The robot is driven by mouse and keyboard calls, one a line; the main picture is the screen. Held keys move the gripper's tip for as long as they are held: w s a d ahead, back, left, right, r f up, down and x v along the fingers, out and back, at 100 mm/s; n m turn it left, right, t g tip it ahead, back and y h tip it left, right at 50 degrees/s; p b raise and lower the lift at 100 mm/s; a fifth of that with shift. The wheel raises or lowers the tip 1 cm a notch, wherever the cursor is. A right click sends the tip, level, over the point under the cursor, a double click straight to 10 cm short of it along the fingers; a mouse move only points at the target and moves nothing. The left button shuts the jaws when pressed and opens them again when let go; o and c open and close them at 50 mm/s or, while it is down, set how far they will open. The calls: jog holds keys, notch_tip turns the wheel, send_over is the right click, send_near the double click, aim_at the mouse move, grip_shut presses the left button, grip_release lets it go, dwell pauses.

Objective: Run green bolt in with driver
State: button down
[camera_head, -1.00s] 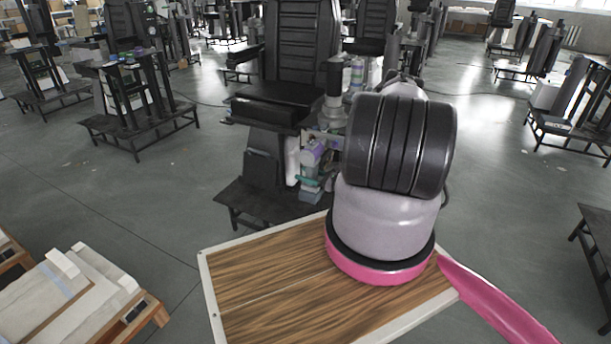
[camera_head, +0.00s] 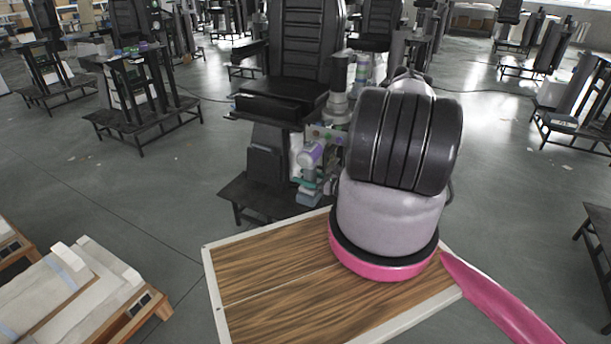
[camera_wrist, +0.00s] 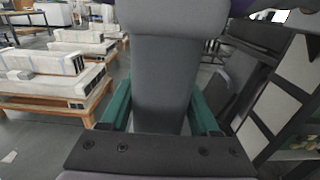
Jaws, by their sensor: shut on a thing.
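My gripper (camera_head: 307,183), with teal fingers, is beyond my arm in the head view, in front of the lift column under the black seat (camera_head: 276,103). It is shut on the driver (camera_head: 312,153), whose purple part shows above the teal fingers. In the wrist view a grey body, apparently the driver (camera_wrist: 165,85), stands between the two teal fingers. A small grey panel (camera_head: 326,132) with coloured spots is on the column just above the driver. I cannot tell which spot is the green bolt. The driver's tip is hidden or too small to make out.
Padded white parts lie on a wooden pallet (camera_head: 150,300) at the lower left. Other lift columns (camera_head: 140,95) stand on dark bases to the left, back and right. A dark low platform (camera_head: 270,200) supports the near column.

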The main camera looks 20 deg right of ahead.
jog(key=shift+s+a, duration=0.15)
jog(key=shift+a, duration=0.05)
dwell(0.3)
jog(key=shift+s+a, duration=1.15)
jog(key=shift+a, duration=0.3)
